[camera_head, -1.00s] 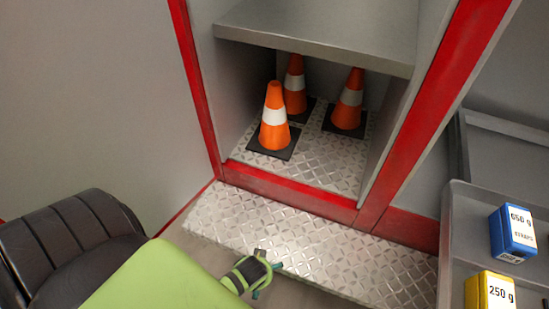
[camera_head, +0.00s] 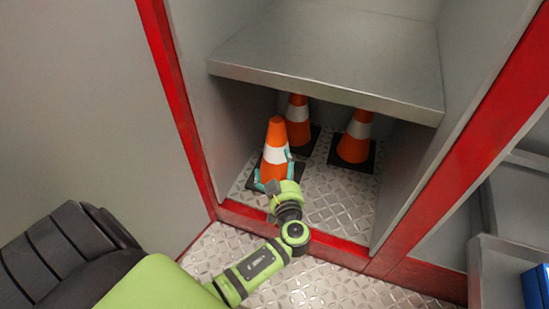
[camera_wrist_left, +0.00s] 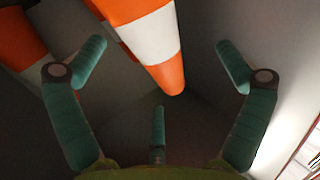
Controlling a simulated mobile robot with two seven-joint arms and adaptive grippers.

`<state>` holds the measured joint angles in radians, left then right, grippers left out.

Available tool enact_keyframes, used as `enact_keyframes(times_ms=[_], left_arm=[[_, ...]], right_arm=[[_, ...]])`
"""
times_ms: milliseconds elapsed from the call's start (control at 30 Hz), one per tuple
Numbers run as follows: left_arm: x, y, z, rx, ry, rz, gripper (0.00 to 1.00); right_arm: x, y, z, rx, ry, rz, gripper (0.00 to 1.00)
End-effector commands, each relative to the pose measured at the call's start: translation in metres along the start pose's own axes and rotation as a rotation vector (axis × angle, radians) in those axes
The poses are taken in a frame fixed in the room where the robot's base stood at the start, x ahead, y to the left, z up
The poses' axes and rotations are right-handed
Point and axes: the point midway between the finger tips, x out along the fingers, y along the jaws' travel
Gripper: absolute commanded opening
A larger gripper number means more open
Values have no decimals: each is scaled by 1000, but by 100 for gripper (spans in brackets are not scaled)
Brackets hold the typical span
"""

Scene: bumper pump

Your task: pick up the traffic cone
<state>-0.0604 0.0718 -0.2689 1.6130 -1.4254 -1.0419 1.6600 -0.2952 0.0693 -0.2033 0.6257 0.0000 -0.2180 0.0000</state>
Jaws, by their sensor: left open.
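Three orange traffic cones with white bands and black square bases stand upright in a low compartment. The front-left cone (camera_head: 275,140) is nearest, one (camera_head: 298,112) is behind it, and one (camera_head: 356,138) is at the right. My left gripper (camera_head: 273,172) is at the front-left cone, its green fingers spread on either side of the cone's lower part. In the left wrist view the open fingers (camera_wrist_left: 160,65) lie around a cone (camera_wrist_left: 150,40), with gaps visible on both sides. Its base is partly hidden by my gripper in the head view. My right gripper is not in view.
A grey shelf (camera_head: 330,60) hangs low over the cones. A red frame (camera_head: 180,95) edges the compartment at the left, right and front sill. Grey trays with a blue box (camera_head: 537,288) are at the lower right. The diamond-plate floor between the cones is bare.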

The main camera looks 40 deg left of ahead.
Motion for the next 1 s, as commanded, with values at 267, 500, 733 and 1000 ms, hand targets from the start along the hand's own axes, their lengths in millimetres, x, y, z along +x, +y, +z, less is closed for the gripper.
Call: enact_keyframes(times_ms=[267,500,733,1000], left_arm=[[18,20,-23,-68,97,45,100],[45,23,-29,-66,96,43,100],[70,24,-28,-67,93,43,100],[74,24,-27,-68,92,43,100]], right_arm=[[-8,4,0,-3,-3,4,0],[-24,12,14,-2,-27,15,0],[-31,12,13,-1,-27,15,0],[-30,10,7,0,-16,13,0]])
